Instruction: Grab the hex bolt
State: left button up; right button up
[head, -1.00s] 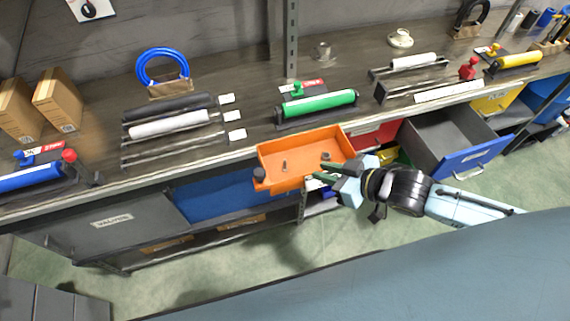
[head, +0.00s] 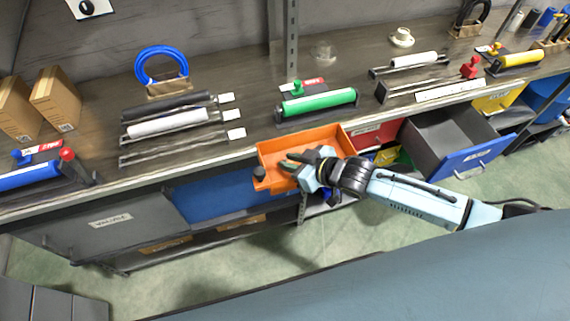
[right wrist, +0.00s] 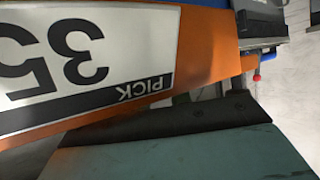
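My right gripper (head: 288,161) reaches over the orange drawer (head: 267,151) in the head view. Its two dark fingers look apart, with the tips inside the drawer's outline. I cannot make out the hex bolt now; the gripper covers the spot where a small bolt-like piece stood on the drawer floor. Nothing can be seen held between the fingers. The right wrist view shows the orange drawer front (right wrist: 205,50) with an upside-down label reading 35 and PICK, close to a teal and dark gripper part. My left gripper is not in view.
An open grey drawer with a blue front (head: 476,166) stands to the right. The bench above holds a green roller (head: 318,103) and a white roller (head: 168,123).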

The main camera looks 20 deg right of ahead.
jog(key=shift+c, duration=0.4)
grip_shut()
jog(key=shift+r, duration=0.1)
